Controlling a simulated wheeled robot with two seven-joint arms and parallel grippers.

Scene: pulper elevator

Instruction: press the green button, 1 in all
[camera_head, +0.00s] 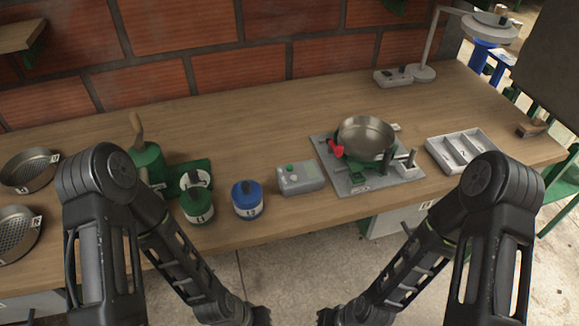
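A small grey control box (301,179) stands on the wooden bench near its front edge, about the middle of the view. My left and right arms come down from the sides toward the bottom middle of the view, in front of the bench. Their ends run out of the bottom edge, so neither gripper shows. Nothing of mine touches the box.
A blue canister (248,201) and a green canister (197,206) stand left of the box. A grey plate (368,180) with a metal pan (366,136) is to its right, with a compartment tray (463,150) beyond. The bench behind the box is clear.

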